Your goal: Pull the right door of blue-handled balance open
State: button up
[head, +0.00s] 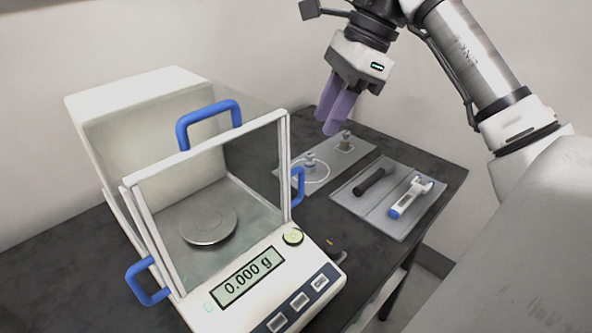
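The blue-handled balance (262,277) stands on the dark table at the left, its display reading 0.000 g. Its glass draft shield has a blue handle on top, one at the left and one on the right door. The right door's handle (298,186) is beside the front right post, and the door looks shut. The door's glass is seen edge-on and mostly hidden. My gripper (333,128) has purple fingers pointing down, above and behind the right handle and apart from the balance. The fingers overlap in this view, so their gap is unclear. Nothing shows held between them.
A grey mat (355,151) with small metal weights lies behind the right door. A grey tray (405,230) holds a black tool (374,181) and a blue-and-white tool (410,196). A small dark object lies by the balance's front right corner. A wall runs behind.

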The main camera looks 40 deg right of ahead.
aim_at(301, 171)
jog(key=x, duration=1.1)
jog(key=shift+f, duration=0.3)
grip_shut()
